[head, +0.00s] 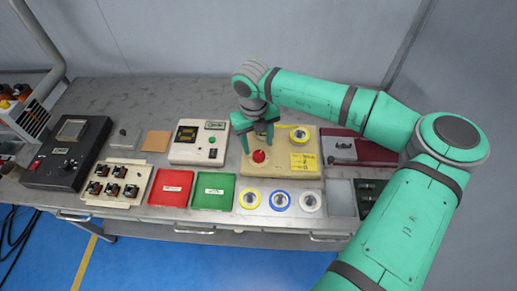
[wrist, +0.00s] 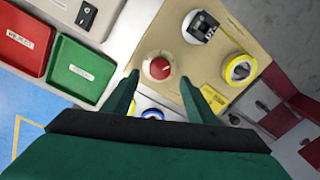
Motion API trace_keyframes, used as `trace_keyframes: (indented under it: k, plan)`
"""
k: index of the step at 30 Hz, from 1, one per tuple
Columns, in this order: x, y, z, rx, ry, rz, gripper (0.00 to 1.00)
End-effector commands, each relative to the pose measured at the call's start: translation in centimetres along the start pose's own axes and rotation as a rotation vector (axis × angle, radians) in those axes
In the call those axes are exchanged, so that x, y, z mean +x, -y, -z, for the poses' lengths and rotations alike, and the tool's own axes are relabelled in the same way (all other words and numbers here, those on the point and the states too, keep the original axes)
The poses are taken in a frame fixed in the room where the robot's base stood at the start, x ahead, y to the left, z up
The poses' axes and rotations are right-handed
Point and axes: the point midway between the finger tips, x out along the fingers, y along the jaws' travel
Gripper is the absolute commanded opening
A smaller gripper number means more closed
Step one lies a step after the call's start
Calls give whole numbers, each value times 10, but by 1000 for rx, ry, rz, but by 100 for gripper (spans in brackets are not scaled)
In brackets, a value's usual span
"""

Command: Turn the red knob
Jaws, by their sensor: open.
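The red knob (head: 259,156) is a round red cap on the beige coil winder box (head: 282,171), near its front left. In the wrist view the knob (wrist: 159,68) sits on a pale round base on the box's top. My gripper (head: 257,146) points down over the box. In the wrist view its two green fingers (wrist: 164,90) are spread apart, one to each side of the knob in the picture. They hold nothing, and a gap shows between each finger and the knob. I cannot tell the exact height of the fingertips above the box.
A yellow-rimmed spool (head: 299,134) is on the box beside a yellow label (head: 304,162). A white meter box (head: 199,140), red tray (head: 171,187) and green tray (head: 213,191) stand to the left. Several spools (head: 280,200) lie in front. A dark red case (head: 361,148) is at right.

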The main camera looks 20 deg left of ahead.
Motion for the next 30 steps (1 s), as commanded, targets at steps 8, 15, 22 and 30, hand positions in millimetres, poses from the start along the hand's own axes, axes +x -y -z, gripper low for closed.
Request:
trace_keyframes:
  k: [8, 15, 22, 30]
  plan:
    - [-44, 0, 0, 0, 0, 1, 52]
    - [-55, 0, 1, 0, -2, 0, 52]
    - [-55, 0, 1, 0, -1, 0, 52]
    - [-55, -2, 0, -2, -1, -6, 52]
